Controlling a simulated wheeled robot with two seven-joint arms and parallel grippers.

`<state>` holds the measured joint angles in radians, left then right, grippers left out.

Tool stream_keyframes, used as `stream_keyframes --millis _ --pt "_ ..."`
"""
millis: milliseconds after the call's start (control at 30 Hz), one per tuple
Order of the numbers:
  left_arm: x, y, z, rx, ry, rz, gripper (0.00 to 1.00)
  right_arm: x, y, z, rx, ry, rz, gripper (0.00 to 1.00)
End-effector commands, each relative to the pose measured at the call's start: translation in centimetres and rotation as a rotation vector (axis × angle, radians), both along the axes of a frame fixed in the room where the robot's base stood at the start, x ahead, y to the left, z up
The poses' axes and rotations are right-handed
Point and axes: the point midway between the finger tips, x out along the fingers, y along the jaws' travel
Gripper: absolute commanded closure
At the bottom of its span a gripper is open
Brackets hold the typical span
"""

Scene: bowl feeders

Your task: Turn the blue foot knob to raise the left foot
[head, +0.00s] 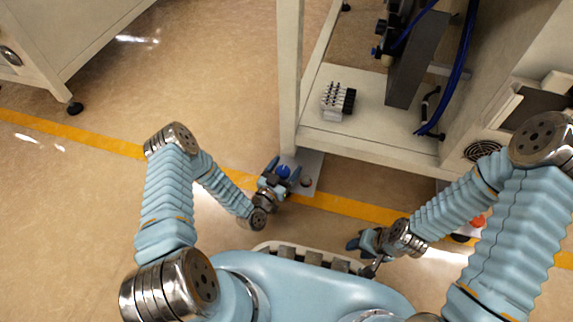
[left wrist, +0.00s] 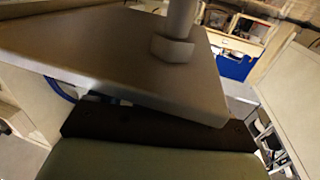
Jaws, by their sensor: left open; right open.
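The blue foot knob (head: 283,172) is at the foot of the machine's near left leg, beside a grey metal foot plate (head: 313,163). My left gripper (head: 281,174) is open, with its fingers on either side of the knob; I cannot tell whether they touch it. In the left wrist view the metal plate (left wrist: 110,55) fills the upper middle, with a hex nut (left wrist: 172,49) and a stem rising from it. The knob is not clearly seen there. My right gripper (head: 366,255) is open and empty, low over the floor near my base.
The machine frame's leg (head: 289,80) rises above the foot. A shelf (head: 365,120) carries a valve block (head: 337,100), and blue hoses (head: 460,70) hang at right. Another cabinet (head: 50,45) stands at upper left. Floor between them is clear, crossed by a yellow line (head: 90,135).

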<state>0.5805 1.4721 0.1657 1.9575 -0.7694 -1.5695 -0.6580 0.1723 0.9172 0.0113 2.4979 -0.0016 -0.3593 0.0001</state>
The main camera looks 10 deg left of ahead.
Motion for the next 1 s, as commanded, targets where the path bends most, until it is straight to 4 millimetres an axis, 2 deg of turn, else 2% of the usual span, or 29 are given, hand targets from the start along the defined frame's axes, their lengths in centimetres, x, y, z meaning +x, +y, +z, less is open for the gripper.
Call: stream_keyframes --millis 67,400,733,1000 --pt "0.00 0.00 0.00 0.000 0.000 0.000 0.24 -0.01 0.00 0.00 0.000 0.000 0.000 0.57" --pt "0.02 0.00 0.00 0.000 0.000 0.000 0.74 0.01 0.00 0.00 0.000 0.000 0.000 0.57" --pt "0.00 -0.04 0.04 0.002 -0.001 -0.054 0.74 0.01 0.00 0.00 0.000 0.000 0.000 0.57" --pt "-0.11 -0.30 0.03 0.005 -0.001 -0.235 0.74 0.01 0.00 0.01 0.000 0.000 0.000 0.57"
